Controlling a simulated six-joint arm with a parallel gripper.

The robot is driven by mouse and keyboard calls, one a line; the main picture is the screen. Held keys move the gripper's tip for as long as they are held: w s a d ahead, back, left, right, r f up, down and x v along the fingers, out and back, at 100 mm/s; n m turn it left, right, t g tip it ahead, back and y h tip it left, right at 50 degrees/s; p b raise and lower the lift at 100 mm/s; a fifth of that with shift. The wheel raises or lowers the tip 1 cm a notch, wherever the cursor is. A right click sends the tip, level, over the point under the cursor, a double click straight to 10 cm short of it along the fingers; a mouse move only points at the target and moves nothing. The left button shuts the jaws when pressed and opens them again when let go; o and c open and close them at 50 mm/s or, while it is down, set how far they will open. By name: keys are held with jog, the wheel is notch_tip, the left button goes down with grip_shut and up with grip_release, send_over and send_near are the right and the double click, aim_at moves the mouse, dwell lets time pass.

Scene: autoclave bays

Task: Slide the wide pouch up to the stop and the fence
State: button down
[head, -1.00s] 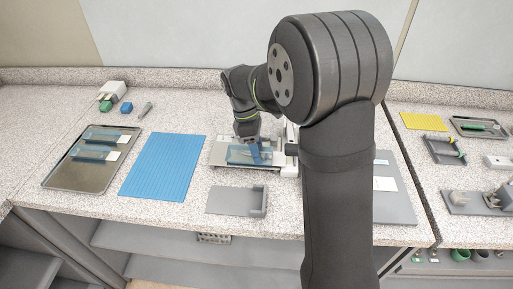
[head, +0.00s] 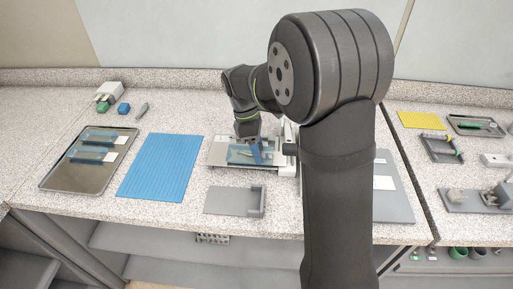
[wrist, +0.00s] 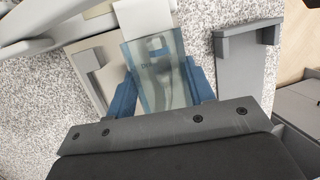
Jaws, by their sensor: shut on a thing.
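The wide pouch (wrist: 158,78), clear blue with a pale item inside and a white end (wrist: 145,18), lies on the pale bed of a bench device (head: 222,160); it also shows in the head view (head: 238,153). My gripper (wrist: 162,90) is shut on the pouch, with a blue finger along each side of it. My gripper's body hides the pouch's near end in the wrist view. A grey block (wrist: 92,60) rises from the bed to the left of the pouch. I cannot tell whether the pouch touches the stop or fence.
A grey plate with a raised corner edge (head: 228,202) lies in front of the device. A blue ribbed mat (head: 160,168) and a metal tray (head: 75,182) with two pouches lie to the left.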

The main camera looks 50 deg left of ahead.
aim_at(263, 150)
jog(key=shift+w+d, duration=0.55)
dwell(0.7)
jog(key=shift+f, duration=0.15)
jog(key=c, duration=0.6)
grip_release()
jog(key=shift+r, duration=3.55)
jog(key=shift+f, duration=3.55)
